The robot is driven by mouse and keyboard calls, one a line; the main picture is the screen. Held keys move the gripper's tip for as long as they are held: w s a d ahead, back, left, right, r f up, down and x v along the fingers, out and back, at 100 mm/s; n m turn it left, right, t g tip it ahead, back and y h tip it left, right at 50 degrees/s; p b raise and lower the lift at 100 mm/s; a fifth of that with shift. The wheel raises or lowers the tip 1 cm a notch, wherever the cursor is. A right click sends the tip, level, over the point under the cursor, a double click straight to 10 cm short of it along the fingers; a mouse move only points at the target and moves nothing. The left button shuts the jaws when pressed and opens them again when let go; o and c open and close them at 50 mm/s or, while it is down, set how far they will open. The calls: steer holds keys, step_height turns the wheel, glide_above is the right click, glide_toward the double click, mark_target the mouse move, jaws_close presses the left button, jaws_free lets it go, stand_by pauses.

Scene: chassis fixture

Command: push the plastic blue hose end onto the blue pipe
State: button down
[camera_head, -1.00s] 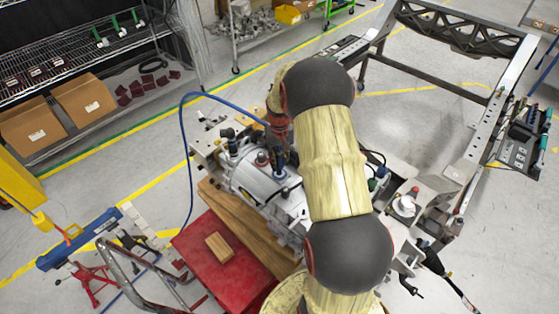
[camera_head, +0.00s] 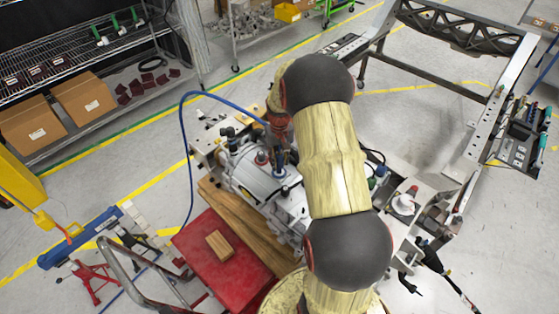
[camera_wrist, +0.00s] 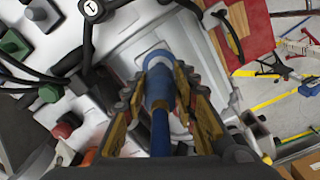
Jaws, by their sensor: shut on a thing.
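My gripper (camera_wrist: 159,84) is shut on the blue hose end (camera_wrist: 158,92), with one finger on each side of it. The thinner blue hose (camera_wrist: 160,132) runs back from it toward my wrist. In the head view, the blue hose (camera_head: 207,95) arcs up from the left to my gripper (camera_head: 278,152) above the grey metal housing (camera_head: 255,180).
Black cables and fittings (camera_wrist: 92,10) lie close by on the housing. A red table (camera_head: 195,248) with a wooden block (camera_head: 219,245) stands at the lower left. The metal chassis frame (camera_head: 480,120) stands at the right. Open floor lies left of the housing.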

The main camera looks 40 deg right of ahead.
mark_target(280, 167)
steer(key=shift+f, duration=0.15)
steer(key=shift+f+b, duration=0.75)
steer(key=shift+f, duration=0.55)
steer(key=shift+f, duration=0.5)
steer(key=c, duration=1.4)
jaws_free()
steer(key=shift+o, duration=0.4)
steer(key=shift+r+p, duration=1.7)
steer(key=shift+r, duration=1.4)
steer(key=shift+f, duration=0.1)
